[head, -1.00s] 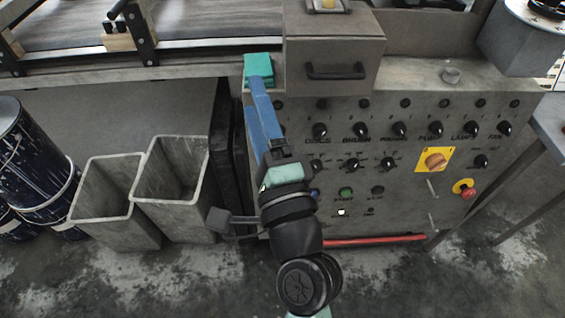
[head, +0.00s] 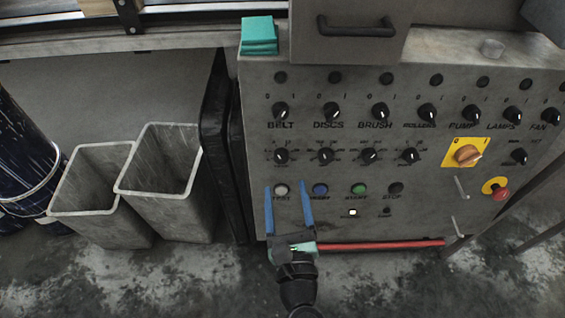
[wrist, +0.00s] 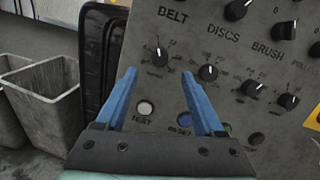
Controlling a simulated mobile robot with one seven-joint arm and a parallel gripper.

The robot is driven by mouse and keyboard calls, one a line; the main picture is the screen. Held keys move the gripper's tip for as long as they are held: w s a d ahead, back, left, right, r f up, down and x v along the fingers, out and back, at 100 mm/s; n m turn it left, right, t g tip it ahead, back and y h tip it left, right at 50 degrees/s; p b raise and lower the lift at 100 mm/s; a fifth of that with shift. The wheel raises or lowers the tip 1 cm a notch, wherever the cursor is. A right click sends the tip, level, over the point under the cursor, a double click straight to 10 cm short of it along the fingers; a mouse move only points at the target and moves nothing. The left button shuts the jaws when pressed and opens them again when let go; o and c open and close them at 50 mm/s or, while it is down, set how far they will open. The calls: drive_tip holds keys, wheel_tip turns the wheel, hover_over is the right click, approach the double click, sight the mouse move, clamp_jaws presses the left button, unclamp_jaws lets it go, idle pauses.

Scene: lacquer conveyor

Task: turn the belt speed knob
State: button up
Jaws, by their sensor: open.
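The grey control panel (head: 420,215) has a row of black knobs with labels. The top knob (head: 281,111) at the left is marked BELT. Below it in the second row is a black knob (head: 281,156) with a white pointer and small scale marks, likely the belt speed knob. It also shows in the wrist view (wrist: 159,55), centred between and just beyond the fingertips. My gripper (head: 287,187) is open and empty, its blue fingers spread below this knob in the head view, near the TEST button (head: 282,190). In the wrist view my gripper (wrist: 159,75) touches no knob.
Other second-row knobs (head: 325,156) sit close to the right. Blue (head: 320,190) and green (head: 358,188) buttons lie below them. A red emergency button (head: 500,193) is farther right. A red bar (head: 380,245) runs along the bottom. Two grey bins (head: 160,180) stand left.

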sight(282, 159)
drive_tip(key=w, duration=0.7)
drive_tip(key=shift+w+a, duration=0.2)
drive_tip(key=shift+a, duration=0.2)
clamp_jaws()
